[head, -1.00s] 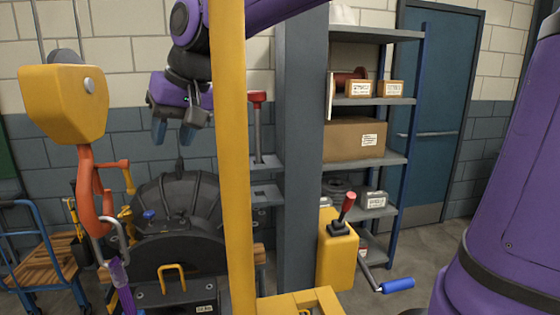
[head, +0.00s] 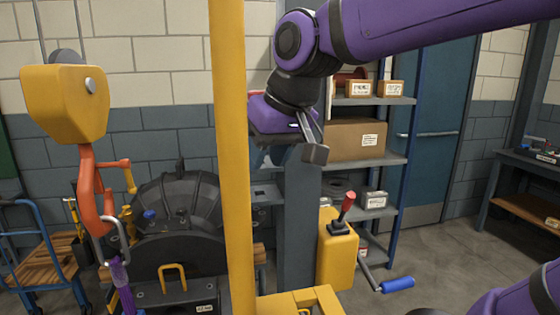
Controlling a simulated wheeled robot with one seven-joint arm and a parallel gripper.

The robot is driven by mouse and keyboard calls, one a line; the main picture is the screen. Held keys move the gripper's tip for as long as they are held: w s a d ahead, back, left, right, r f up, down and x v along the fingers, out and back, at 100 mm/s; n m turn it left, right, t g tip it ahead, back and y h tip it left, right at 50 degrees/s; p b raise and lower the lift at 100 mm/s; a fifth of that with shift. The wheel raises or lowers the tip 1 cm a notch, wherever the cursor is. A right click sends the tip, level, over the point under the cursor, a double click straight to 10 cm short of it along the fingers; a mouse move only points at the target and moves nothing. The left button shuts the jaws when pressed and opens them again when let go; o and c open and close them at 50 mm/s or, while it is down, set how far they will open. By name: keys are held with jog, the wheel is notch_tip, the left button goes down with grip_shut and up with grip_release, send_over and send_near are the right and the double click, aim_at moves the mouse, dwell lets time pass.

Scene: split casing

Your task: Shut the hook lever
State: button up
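A red-topped lever (head: 254,94) stands by the grey post, mostly hidden behind my gripper; I cannot tell whether it is the hook lever. The orange hook (head: 87,190) hangs under the yellow hoist block (head: 64,103) at the left, with an orange side arm (head: 116,163) and a purple sling (head: 120,275) below. A red-knobbed stick (head: 345,207) rises from the yellow box (head: 337,255). My gripper (head: 268,156) points down in front of the post, its fingertips apart and nothing seen between them. Contact with the lever cannot be told.
A yellow upright (head: 231,180) stands in front of the scene. The black casing (head: 165,240) sits below the hoist. The grey post (head: 297,235) rises beside my gripper. A blue-handled crank (head: 397,285) sticks out low. Shelves (head: 385,163) with boxes and a workbench (head: 520,180) are behind.

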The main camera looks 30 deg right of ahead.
jog(key=shift+s+d+f, duration=0.25)
jog(key=shift+s+d, duration=0.05)
jog(key=shift+s, duration=0.2)
jog(key=shift+s+d+f, duration=0.2)
jog(key=shift+s+d, duration=0.1)
jog(key=shift+s, duration=0.15)
jog(key=w+a+f+m+g+y, duration=0.2)
jog(key=a+m+y, duration=0.3)
jog(key=a, duration=0.2)
jog(key=w+a+f+m+g+y, duration=0.2)
jog(key=a+m+y, duration=0.3)
jog(key=a, duration=0.1)
jog(key=w+a+f+m+t+y, duration=0.1)
jog(key=w+m+t+y, duration=0.3)
jog(key=w+m+t, duration=0.65)
jog(key=w+a+m+g, duration=0.2)
jog(key=w+a, duration=0.5)
jog(key=a, duration=0.2)
jog(key=shift+w, duration=0.4)
jog(key=shift+m, duration=0.25)
grip_shut()
